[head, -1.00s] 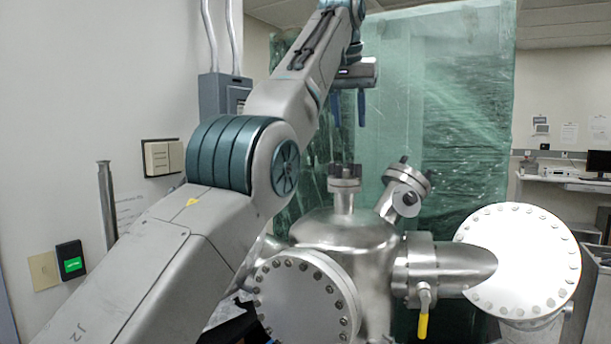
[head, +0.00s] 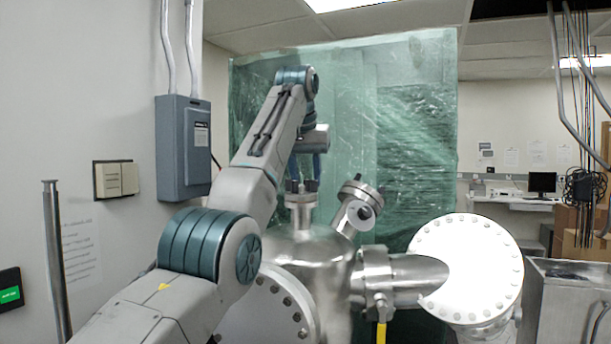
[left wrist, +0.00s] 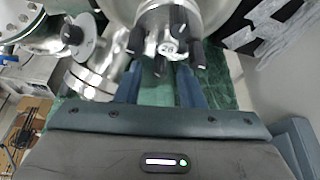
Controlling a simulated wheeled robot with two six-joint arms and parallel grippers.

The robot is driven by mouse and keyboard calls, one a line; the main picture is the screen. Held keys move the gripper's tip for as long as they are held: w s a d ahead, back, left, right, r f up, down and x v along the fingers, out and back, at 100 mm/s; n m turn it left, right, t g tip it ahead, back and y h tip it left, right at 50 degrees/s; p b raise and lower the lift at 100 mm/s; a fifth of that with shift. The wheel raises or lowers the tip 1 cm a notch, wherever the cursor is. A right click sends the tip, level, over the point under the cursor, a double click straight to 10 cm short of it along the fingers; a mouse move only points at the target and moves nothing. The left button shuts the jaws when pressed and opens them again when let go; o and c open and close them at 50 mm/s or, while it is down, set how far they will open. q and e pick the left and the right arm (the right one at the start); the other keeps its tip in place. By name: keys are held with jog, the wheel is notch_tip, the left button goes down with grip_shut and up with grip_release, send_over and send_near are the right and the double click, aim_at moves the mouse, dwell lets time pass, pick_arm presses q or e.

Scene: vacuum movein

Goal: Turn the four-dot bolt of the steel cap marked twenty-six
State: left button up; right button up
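A small steel cap with dark upright bolts tops the vertical neck (head: 301,210) of the steel chamber. The same cap (left wrist: 168,45) shows in the left wrist view, with several dark bolts around a pale centre. I cannot read its number or tell which bolt has four dots. My left gripper (head: 305,172) points down just above this cap. In the left wrist view its two blue fingers (left wrist: 160,75) stand apart with nothing held between them, so it is open. Whether a fingertip touches a bolt is unclear. My right gripper is not in view.
A tilted port (head: 360,195) with dark bolts stands close right of the neck. A large white flange (head: 467,265) is at the right, and a valve with a yellow handle (head: 381,332) is below. A green plastic curtain (head: 420,120) hangs behind. A grey box (head: 184,145) is on the left wall.

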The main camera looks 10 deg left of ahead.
pick_arm(q)
jog(key=shift+w, duration=0.1)
jog(key=c, duration=0.4)
jog(key=shift+f, duration=0.1)
jog(key=c, duration=0.3)
grip_shut()
jog(key=shift+n, duration=0.5)
jog(key=n+y+p, duration=0.1)
jog(key=n, duration=0.1)
jog(key=n+y+p, duration=0.1)
jog(key=n, duration=0.1)
jog(key=shift+d+r+n+g+p, duration=0.2)
jog(key=shift+n+g+p, duration=0.15)
jog(key=shift+n+g, duration=0.05)
jog(key=shift+w+f+n+g+y+p, duration=0.15)
jog(key=shift+n+y+p, duration=0.25)
jog(key=shift+n, duration=0.45)
jog(key=shift+s+r+n+g+y+p, duration=0.1)
jog(key=shift+n+g+y+p, duration=0.1)
jog(key=shift+n+p, duration=0.55)
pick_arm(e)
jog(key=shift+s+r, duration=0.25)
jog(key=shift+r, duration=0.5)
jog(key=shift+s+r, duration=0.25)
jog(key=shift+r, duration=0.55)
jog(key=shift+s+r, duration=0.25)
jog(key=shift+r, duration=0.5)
pick_arm(q)
jog(key=shift+n, duration=0.3)
